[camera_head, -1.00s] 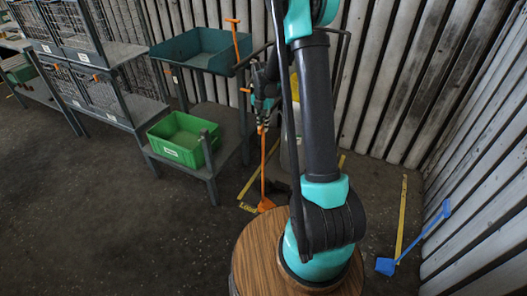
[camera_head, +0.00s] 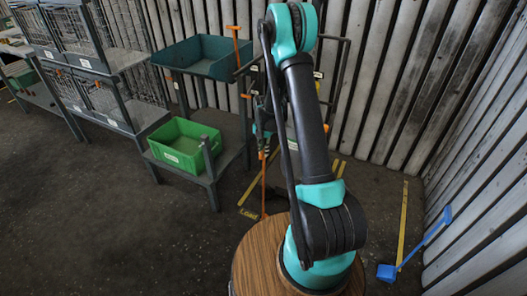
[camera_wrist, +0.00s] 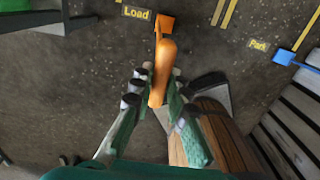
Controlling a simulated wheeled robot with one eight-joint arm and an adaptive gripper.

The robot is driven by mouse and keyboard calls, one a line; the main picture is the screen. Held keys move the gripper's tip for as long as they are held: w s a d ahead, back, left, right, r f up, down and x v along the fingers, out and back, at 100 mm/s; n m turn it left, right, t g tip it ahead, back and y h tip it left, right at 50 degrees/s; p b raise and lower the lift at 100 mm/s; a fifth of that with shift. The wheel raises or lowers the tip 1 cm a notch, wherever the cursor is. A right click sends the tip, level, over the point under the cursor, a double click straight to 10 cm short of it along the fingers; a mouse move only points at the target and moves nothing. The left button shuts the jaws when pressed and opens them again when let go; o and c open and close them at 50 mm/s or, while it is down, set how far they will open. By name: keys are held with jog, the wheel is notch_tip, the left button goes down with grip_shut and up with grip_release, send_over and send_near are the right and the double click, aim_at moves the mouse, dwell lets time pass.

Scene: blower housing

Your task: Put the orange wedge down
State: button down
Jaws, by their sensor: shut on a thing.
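The orange wedge (camera_wrist: 166,22) has a long orange handle with a thick grip. In the wrist view its block lies at the far end of the handle, just right of the yellow "Load" label (camera_wrist: 137,13). My gripper (camera_wrist: 160,100) is shut on the grip of the handle. In the head view my gripper (camera_head: 263,148) is partly behind my arm, and the thin orange handle (camera_head: 264,185) hangs down from it, close to upright. The block is mostly hidden there. I cannot tell whether it touches the floor.
A blue wedge with a handle (camera_head: 387,272) stands at the right by a yellow floor line (camera_head: 402,225), near the "Park" label (camera_wrist: 257,44). A shelf stand holds a green bin (camera_head: 183,143) and a teal tray (camera_head: 208,57). Corrugated walls close the back and right. Floor at left is clear.

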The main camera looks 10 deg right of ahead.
jog(key=c, duration=1.5)
grip_release()
notch_tip(320, 180, up, 12)
jog(key=s+d+r+m+t, duration=0.1)
jog(key=s+d+r+m, duration=0.1)
jog(key=s+r+m, duration=0.5)
jog(key=s+m+t, duration=0.1)
jog(key=s+m, duration=0.6)
jog(key=s+d+m+t, duration=0.1)
jog(key=s+m, duration=0.6)
jog(key=s, duration=0.1)
jog(key=s+d+m+t, duration=0.1)
jog(key=s+m, duration=0.6)
jog(key=s, duration=0.1)
jog(key=shift+s+f+m, duration=0.25)
jog(key=shift+f+m, duration=0.05)
jog(key=shift+m, duration=0.1)
